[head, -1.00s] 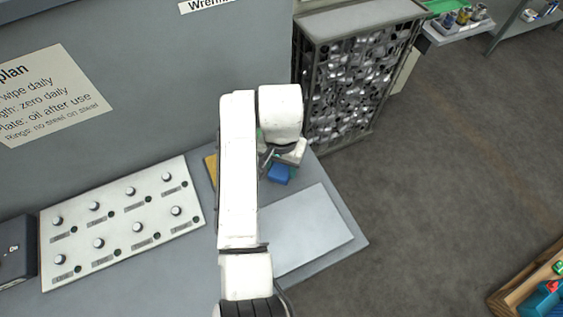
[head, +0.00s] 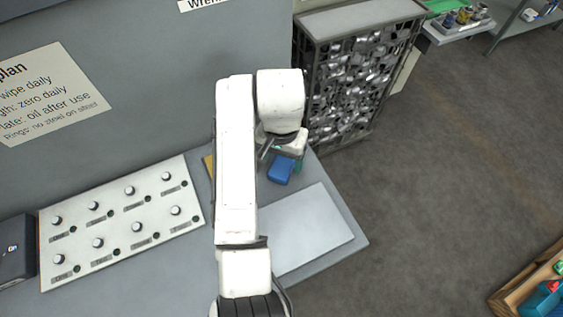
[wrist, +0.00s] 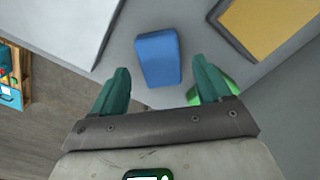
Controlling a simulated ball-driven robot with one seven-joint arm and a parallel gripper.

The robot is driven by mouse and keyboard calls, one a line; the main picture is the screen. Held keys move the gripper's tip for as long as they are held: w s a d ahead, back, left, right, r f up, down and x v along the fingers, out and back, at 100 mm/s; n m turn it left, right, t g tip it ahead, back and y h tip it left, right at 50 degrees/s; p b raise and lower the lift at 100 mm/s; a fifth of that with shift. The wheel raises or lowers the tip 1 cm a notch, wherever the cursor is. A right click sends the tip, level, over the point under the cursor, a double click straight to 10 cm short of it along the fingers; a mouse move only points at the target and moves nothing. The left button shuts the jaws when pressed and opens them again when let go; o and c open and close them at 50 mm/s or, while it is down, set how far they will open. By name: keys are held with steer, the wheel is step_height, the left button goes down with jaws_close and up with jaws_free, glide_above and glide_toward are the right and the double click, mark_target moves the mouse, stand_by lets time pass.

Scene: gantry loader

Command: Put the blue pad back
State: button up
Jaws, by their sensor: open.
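The blue pad (head: 281,170) lies on the grey bench top near its back right corner. In the wrist view the blue pad (wrist: 158,58) sits just ahead of my fingertips, between their lines and apart from both. My gripper (wrist: 158,84) is open and empty, with green fingers on each side. In the head view my gripper (head: 284,158) is by the back edge of the pad, partly hidden by my arm.
A pale flat plate (head: 305,232) lies in front of the pad. A yellow panel in a dark frame (wrist: 268,22) lies beside it. A green thing (wrist: 212,92) shows behind the right finger. A knob panel (head: 122,222) and metal-filled rack (head: 352,88) stand near.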

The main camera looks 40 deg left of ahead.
mark_target(282, 166)
step_height(282, 166, up, 9)
steer(key=p, duration=0.2)
steer(key=shift+p, duration=0.4)
steer(key=w+d+f+m, duration=0.1)
steer(key=w+d+f, duration=0.2)
steer(key=d, duration=0.4)
steer(key=w+d+f+t, duration=0.1)
steer(key=w+d+f, duration=0.1)
steer(key=d, duration=0.5)
steer(key=w+d+f+m, duration=0.1)
steer(key=w+d+f, duration=0.2)
steer(key=d, duration=0.5)
steer(key=s+d+f+m+h, duration=0.1)
steer(key=s+d+f, duration=0.1)
steer(key=d, duration=0.6)
steer(key=s+d+f+m, duration=0.1)
steer(key=s+d+f, duration=0.2)
steer(key=d, duration=0.6)
steer(key=s+d+f, duration=0.1)
steer(key=s+d, duration=0.5)
steer(key=s, duration=0.4)
steer(key=s+d+f+m, duration=0.1)
steer(key=s+d, duration=0.5)
steer(key=s, duration=0.4)
steer(key=shift+s+y, duration=0.15)
steer(key=shift+y, duration=0.25)
